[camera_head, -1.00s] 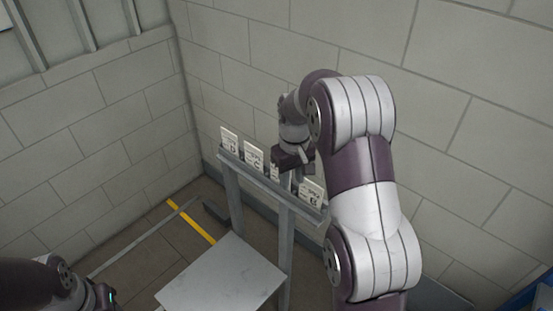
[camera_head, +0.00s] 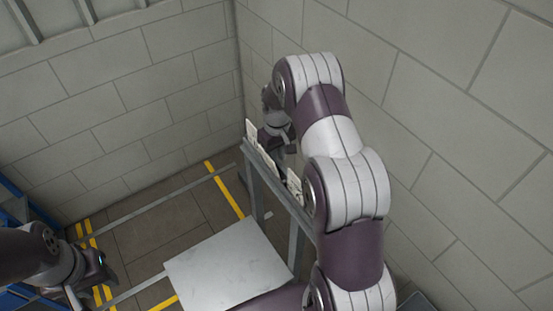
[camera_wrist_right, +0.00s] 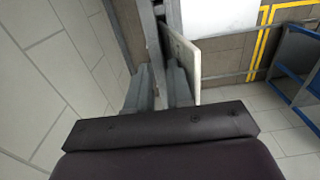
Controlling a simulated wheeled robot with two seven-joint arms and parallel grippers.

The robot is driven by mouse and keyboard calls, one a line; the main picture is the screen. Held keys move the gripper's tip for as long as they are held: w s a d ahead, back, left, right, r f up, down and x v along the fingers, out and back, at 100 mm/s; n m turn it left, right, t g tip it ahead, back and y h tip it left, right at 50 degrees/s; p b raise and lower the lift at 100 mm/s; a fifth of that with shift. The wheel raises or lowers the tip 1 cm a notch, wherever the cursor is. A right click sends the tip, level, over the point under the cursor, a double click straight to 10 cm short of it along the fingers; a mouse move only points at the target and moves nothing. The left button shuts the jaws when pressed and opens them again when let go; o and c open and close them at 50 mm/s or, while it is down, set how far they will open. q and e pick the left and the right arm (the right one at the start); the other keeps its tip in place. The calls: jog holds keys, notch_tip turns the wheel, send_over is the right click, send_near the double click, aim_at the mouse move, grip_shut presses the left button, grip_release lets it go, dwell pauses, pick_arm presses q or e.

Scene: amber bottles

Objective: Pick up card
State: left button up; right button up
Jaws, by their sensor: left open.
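White cards stand in a row on a narrow grey rack (camera_head: 262,168) along the wall. One card (camera_head: 252,132) is at the far end and another card (camera_head: 294,184) is nearer. My right gripper (camera_head: 282,150) is over the rack between them, partly hidden by my arm. In the right wrist view the two fingers (camera_wrist_right: 160,88) are apart, with a grey strip of the rack between and beyond them. A pale card (camera_wrist_right: 184,58) stands edge-on beside the right-hand finger; I cannot tell whether they touch. My left gripper (camera_head: 103,272) is open, low at the left, away from the rack.
A grey flat-topped table (camera_head: 225,258) stands in front of the rack. Block walls (camera_head: 440,110) close in behind and beside the rack. Yellow floor lines (camera_head: 225,190) and blue frames (camera_head: 15,205) lie to the left. Open floor lies between the left frames and the table.

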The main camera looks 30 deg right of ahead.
jog(key=shift+s+f, duration=0.2)
jog(key=shift+f, duration=0.45)
jog(key=shift+a+r, duration=0.1)
jog(key=c, duration=0.5)
jog(key=shift+a+r, duration=0.35)
jog(key=shift+a, duration=0.35)
grip_shut()
jog(key=shift+o, duration=1)
grip_release()
jog(key=shift+w+d, duration=0.1)
jog(key=o, duration=0.3)
jog(key=shift+d, duration=0.6)
jog(key=shift+w+a+r, duration=0.1)
jog(key=shift+a+r, duration=0.05)
jog(key=shift+a, duration=0.2)
pick_arm(q)
jog(key=shift+a+f, duration=0.1)
jog(key=shift+a, duration=0.05)
pick_arm(e)
jog(key=shift+d, duration=0.1)
